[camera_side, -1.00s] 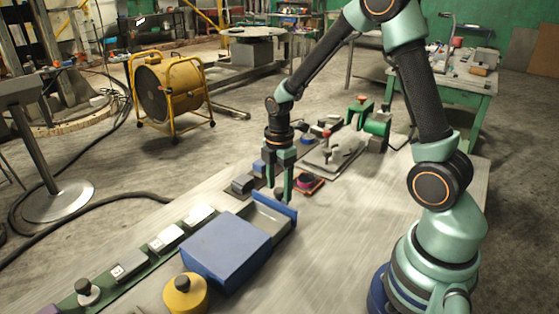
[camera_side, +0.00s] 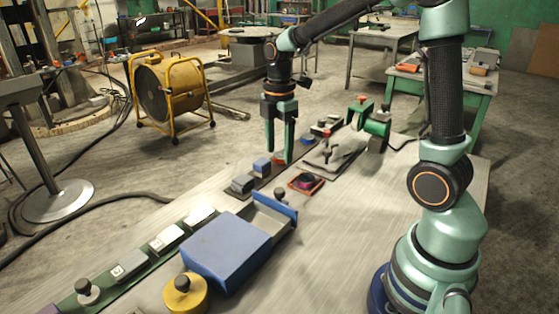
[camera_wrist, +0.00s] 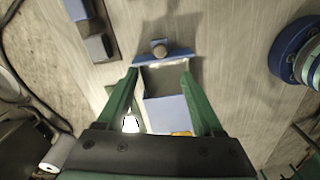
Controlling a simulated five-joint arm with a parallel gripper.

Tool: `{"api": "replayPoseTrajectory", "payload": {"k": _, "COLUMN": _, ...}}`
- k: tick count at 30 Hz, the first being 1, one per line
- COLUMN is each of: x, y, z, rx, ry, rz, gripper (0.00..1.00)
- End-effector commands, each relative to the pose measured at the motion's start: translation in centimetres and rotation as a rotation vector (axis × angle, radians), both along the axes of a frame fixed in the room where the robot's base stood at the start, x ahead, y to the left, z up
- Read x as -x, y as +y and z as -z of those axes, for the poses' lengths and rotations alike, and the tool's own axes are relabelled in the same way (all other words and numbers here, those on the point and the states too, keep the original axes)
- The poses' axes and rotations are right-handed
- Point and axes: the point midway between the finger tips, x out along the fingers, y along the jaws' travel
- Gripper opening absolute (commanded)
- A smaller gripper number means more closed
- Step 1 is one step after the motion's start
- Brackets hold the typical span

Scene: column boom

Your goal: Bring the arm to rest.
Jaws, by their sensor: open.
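My gripper (camera_side: 279,158) hangs above the far side of the table, fingers pointing down and apart, with nothing between them. In the wrist view my gripper (camera_wrist: 158,75) also shows open, with its two green fingers either side of the blue box below. The blue box (camera_side: 226,250) has a drawer (camera_side: 268,215) pulled out, with a dark round knob on its front. In the wrist view the drawer (camera_wrist: 165,78) looks empty.
A green rail with switches (camera_side: 118,272) runs along the table's left edge. A red-edged tray (camera_side: 306,183), a grey fixture (camera_side: 335,150) and a green clamp (camera_side: 376,125) stand farther back. The table's right middle is clear.

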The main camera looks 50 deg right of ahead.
Motion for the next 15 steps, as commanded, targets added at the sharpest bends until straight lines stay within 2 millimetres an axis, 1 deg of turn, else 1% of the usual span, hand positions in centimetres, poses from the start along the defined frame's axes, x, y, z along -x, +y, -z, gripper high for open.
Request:
{"api": "replayPoseTrajectory", "payload": {"k": 1, "x": -0.01, "y": 0.00, "z": -0.44, "rx": 0.000, "ry": -0.001, "rz": 0.000, "gripper": 0.69}}
{"api": "replayPoseTrajectory", "payload": {"k": 4, "x": 0.02, "y": 0.01, "z": -0.87, "rx": 0.000, "ry": 0.000, "rz": 0.000, "gripper": 0.69}}
{"api": "replayPoseTrajectory", "payload": {"k": 15, "x": 0.09, "y": 0.09, "z": -1.11, "rx": 0.001, "ry": -0.004, "rz": 0.010, "gripper": 0.69}}
